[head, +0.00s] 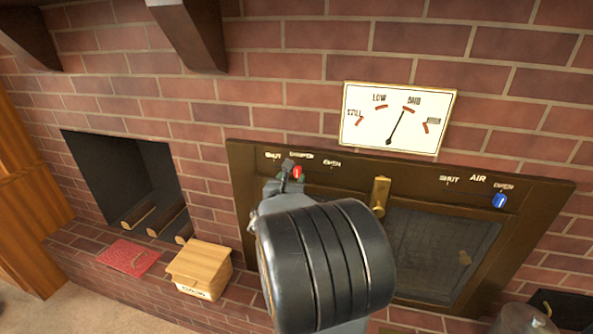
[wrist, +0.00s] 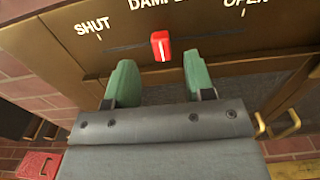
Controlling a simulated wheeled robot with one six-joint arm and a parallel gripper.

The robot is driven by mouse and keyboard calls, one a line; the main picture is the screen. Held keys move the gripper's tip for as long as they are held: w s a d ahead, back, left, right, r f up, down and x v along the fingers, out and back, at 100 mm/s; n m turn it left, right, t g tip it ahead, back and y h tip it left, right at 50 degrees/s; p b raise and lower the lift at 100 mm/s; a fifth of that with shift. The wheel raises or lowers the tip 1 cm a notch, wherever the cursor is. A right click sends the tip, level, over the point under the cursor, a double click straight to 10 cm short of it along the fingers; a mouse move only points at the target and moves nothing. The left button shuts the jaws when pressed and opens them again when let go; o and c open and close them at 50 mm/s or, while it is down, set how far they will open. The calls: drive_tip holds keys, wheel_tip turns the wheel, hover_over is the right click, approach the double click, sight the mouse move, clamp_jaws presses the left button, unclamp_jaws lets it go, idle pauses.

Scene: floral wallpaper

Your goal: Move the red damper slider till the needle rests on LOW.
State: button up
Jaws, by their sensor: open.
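The red damper slider (head: 297,172) sits on its slot in the brown metal panel, between the SHUT and OPEN marks. In the wrist view the red slider (wrist: 161,46) stands roughly midway along the dark slot. My gripper (wrist: 162,85) is open, its two green fingers just short of the slider, one to each side of its line; nothing is between them. In the head view my gripper (head: 285,178) is partly hidden by my arm. The white dial (head: 362,132) above has a black needle (head: 396,128) pointing up and right, near the mark right of LOW.
A blue air slider (head: 499,201) is at the panel's right, near OPEN. A brass handle (head: 380,195) stands out between the sliders, above a dark stove window (head: 440,250). A wooden box (head: 200,267) and a red book-like item (head: 128,257) lie on the brick ledge at left.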

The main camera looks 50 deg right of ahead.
sight(296, 170)
drive_tip(key=shift+x, duration=2.7)
clamp_jaws()
